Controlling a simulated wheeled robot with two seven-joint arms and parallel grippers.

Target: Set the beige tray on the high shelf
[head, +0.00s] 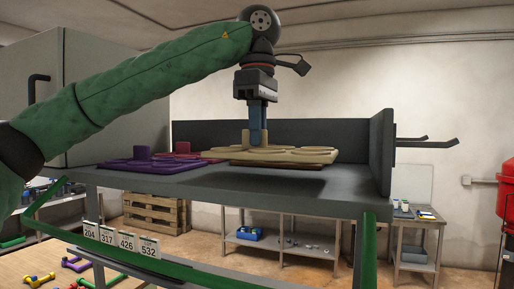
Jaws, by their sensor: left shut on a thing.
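The beige tray (305,157) has round shapes on top and a post in its middle. My left gripper (257,138) comes down from above and is shut on that post. The tray is roughly level over the dark grey high shelf (330,197), and a dark shadow lies on the shelf below and in front of it. It looks slightly above the surface, though its far edge is hard to judge. My right gripper is not in view.
A purple tray (150,166) and a magenta tray (186,155) are on the shelf left of the beige tray. The shelf has a back wall (345,135) and a right side panel (382,150). Its front right is clear. Number tags (125,241) hang below.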

